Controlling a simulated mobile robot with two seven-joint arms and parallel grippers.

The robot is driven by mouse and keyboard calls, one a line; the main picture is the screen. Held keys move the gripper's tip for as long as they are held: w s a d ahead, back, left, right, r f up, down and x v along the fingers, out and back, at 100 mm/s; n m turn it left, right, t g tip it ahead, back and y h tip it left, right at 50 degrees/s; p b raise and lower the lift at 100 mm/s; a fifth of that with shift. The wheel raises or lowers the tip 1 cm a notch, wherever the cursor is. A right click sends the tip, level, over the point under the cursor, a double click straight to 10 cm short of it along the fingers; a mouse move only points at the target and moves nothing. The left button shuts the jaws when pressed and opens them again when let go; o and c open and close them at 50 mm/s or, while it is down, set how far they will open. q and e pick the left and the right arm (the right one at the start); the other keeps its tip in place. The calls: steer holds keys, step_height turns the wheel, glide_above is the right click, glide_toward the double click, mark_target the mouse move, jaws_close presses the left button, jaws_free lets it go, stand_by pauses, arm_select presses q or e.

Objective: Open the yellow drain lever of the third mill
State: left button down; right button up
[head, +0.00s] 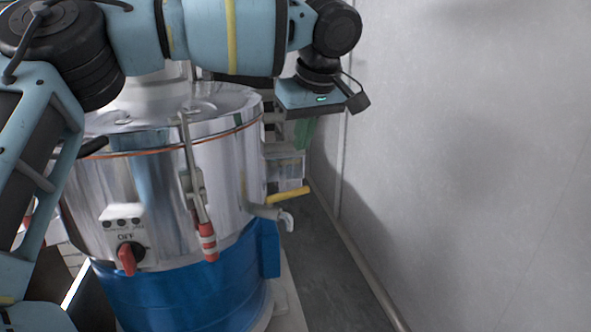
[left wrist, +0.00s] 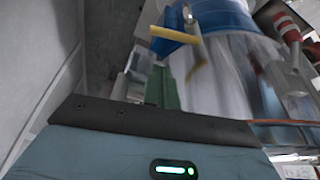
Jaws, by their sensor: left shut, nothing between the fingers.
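The mill (head: 160,190) is a steel drum with a blue base. Its yellow drain lever (head: 288,194) sticks out to the right, level or nearly so, above a small grey spout (head: 287,219). The lever also shows at the top of the left wrist view (left wrist: 174,35), beside the blue base. My left gripper (head: 303,135) hangs above the lever, with its green fingers pointing down. It is shut and empty, apart from the lever as far as I can tell. Its fingers also show in the left wrist view (left wrist: 162,88). My right gripper is not in view.
A pale wall (head: 460,150) stands to the right, with a narrow dark floor strip (head: 335,260) between it and the mill. A red switch knob (head: 127,258) marked OFF and a clamp with a red handle (head: 207,240) are on the mill's front.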

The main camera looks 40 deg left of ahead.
mark_target(295, 190)
arm_select(q)
steer(key=p+x, duration=0.1)
steer(key=x, duration=0.7)
steer(key=shift+s+f, duration=0.1)
steer(key=shift+f, duration=0.1)
steer(key=shift+a+f, duration=0.25)
steer(key=shift+f, duration=0.45)
steer(key=shift+a, duration=0.15)
